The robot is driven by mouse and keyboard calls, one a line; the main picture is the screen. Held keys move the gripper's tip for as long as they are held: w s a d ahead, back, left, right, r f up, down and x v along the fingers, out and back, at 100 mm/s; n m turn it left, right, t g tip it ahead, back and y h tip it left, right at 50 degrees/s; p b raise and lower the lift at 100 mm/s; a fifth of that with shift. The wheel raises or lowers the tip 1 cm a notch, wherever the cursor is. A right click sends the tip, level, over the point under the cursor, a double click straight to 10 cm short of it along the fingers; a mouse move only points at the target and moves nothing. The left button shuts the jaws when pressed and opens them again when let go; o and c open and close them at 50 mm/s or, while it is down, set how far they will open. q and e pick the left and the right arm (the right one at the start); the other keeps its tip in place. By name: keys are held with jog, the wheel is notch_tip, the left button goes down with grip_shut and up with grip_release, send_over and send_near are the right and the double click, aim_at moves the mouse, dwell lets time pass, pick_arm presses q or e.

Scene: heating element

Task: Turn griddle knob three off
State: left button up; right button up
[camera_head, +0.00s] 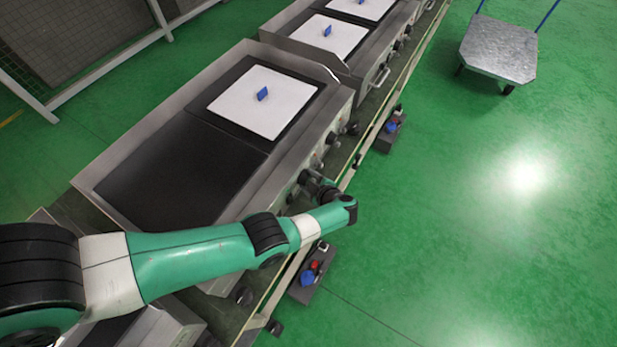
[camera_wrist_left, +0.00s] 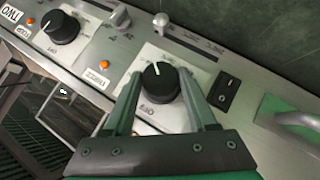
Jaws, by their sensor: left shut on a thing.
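A black griddle knob (camera_wrist_left: 160,83) with a white pointer line sits on the steel front panel in the left wrist view. The line points to the top of the picture, and an OFF mark (camera_wrist_left: 150,108) shows on the plate below the knob. My left gripper (camera_wrist_left: 160,77) has one finger on each side of this knob and is shut on it. In the head view my left gripper (camera_head: 321,184) is at the griddle's front panel, small and partly hidden by the wrist. My right gripper is in neither view.
Another black knob (camera_wrist_left: 61,27) stands to the left, near a TWO label (camera_wrist_left: 10,13). A switch (camera_wrist_left: 224,91) and a handle (camera_wrist_left: 301,126) lie to the right. The griddle (camera_head: 181,172) bears a white sheet (camera_head: 262,101). A cart (camera_head: 499,47) stands on open green floor.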

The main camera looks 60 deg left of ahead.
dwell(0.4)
pick_arm(q)
jog(key=o, duration=1.4)
jog(key=shift+c, duration=0.2)
jog(key=p+v, duration=0.5)
jog(key=v, duration=0.6)
jog(key=shift+d, duration=0.3)
jog(key=shift+s, duration=0.1)
